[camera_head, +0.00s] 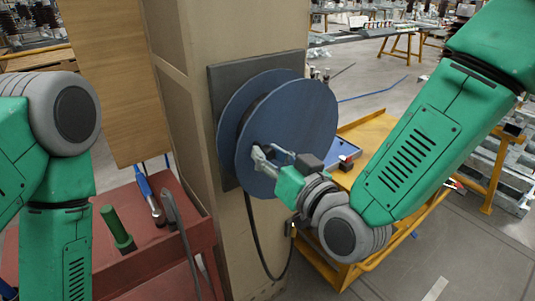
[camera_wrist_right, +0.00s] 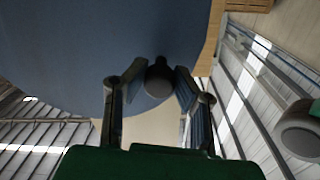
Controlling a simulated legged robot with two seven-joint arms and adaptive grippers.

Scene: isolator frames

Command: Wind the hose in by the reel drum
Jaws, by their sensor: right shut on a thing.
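The blue reel drum (camera_head: 305,115) is mounted on a dark plate on the side of a tan column. The black hose (camera_head: 256,236) hangs below it in a loop that rises on the right to a dark end piece beside the yellow cart. My right gripper (camera_head: 272,157) is at the lower front face of the drum. In the right wrist view its fingers (camera_wrist_right: 152,84) are shut on a dark round handle (camera_wrist_right: 159,76) standing out from the blue drum face (camera_wrist_right: 100,40). The handle is hidden in the head view. My left arm shows at the left, but its gripper is outside the picture.
A red cart (camera_head: 140,262) with a green-handled tool (camera_head: 117,230) and other tools stands left of the column (camera_head: 185,100). A yellow cart (camera_head: 370,132) stands right of it, behind my right arm. Open floor lies at the lower right.

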